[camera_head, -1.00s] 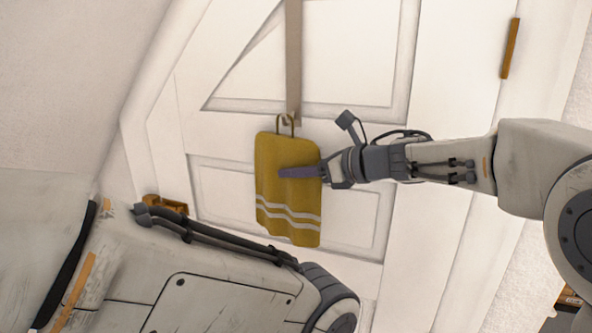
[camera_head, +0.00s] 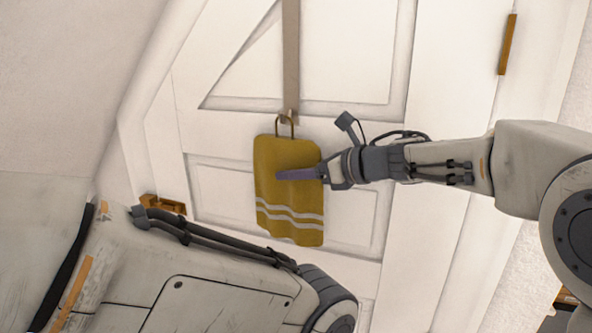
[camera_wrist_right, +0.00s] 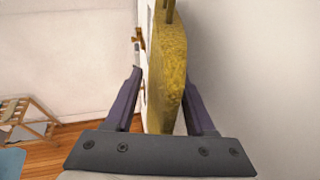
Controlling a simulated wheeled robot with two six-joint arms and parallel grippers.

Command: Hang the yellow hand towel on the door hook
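The yellow hand towel (camera_head: 287,222) with pale stripes hangs in front of the white door, with its brass-coloured loop (camera_head: 285,125) upright at the hook end (camera_head: 293,116) of the beige over-door strap. The loop appears to be on the hook, but the exact contact is too small to tell. My right gripper (camera_head: 285,174) has one finger across the towel's front. In the right wrist view, its fingers (camera_wrist_right: 163,85) stand either side of the towel (camera_wrist_right: 166,70), with gaps visible, so it looks open around it. My left gripper is out of view.
The white panelled door (camera_head: 345,45) has brass fittings at left (camera_head: 165,204) and upper right (camera_head: 507,45). My own arm covers the lower left. A wooden rack (camera_wrist_right: 27,115) stands far left in the wrist view.

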